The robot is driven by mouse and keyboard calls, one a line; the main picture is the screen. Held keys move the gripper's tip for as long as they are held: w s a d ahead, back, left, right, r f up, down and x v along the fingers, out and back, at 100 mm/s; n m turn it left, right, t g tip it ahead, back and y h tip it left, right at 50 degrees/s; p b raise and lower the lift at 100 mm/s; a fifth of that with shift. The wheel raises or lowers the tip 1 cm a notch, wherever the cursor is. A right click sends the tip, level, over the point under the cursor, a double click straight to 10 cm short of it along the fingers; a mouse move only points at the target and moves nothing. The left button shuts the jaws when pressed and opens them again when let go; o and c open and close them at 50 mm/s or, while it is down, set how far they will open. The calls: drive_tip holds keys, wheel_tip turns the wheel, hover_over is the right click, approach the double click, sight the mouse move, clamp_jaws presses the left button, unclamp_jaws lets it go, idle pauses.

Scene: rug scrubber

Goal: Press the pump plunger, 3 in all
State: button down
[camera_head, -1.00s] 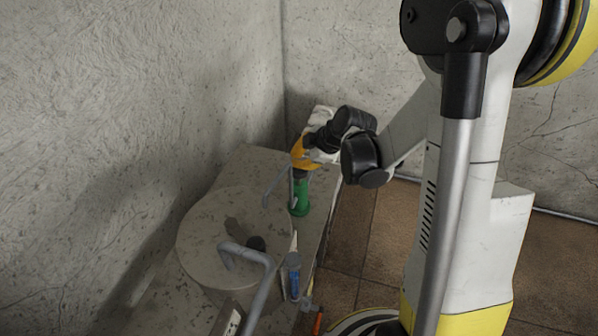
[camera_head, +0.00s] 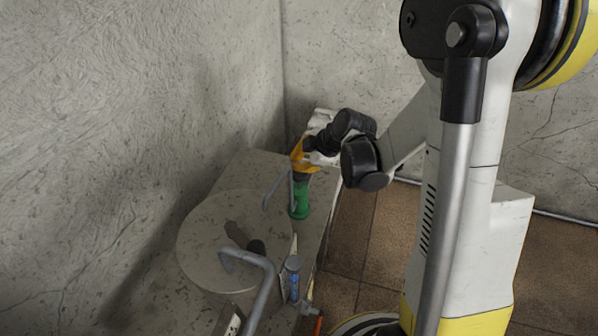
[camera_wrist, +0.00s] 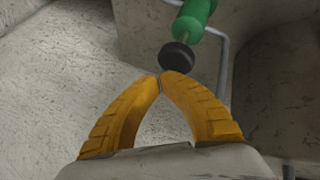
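The pump is a green cylinder (camera_head: 300,202) standing upright on the grey slab, with a dark plunger top just under my fingers. In the wrist view, the green body (camera_wrist: 191,18) and the round black plunger knob (camera_wrist: 177,58) show beyond my fingertips. My gripper (camera_head: 299,168) has yellow fingers, which point down over the pump from above. In the wrist view its fingertips (camera_wrist: 161,79) meet, with nothing held between them. The tips are right at the knob's edge; I cannot tell whether they touch it.
A round stone lid (camera_head: 205,250), a second grey pipe (camera_head: 262,290) and a blue-labelled tube (camera_head: 294,280) are nearer. Concrete walls (camera_head: 130,110) stand left and behind. Tiled floor (camera_head: 350,240) lies to the right.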

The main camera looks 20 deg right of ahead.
sight(297, 172)
drive_tip(key=shift+f, duration=0.2)
drive_tip(key=shift+f+b, duration=0.25)
drive_tip(key=shift+b, duration=0.3)
drive_tip(key=shift+f+b, duration=1.9)
drive_tip(key=shift+b, duration=0.05)
idle(1.6)
drive_tip(key=shift+r, duration=0.1)
drive_tip(key=shift+r+p, duration=1.55)
drive_tip(key=shift+r, duration=0.7)
drive_tip(key=shift+r+p, duration=1.7)
drive_tip(key=shift+r, duration=0.85)
drive_tip(key=shift+f, duration=0.1)
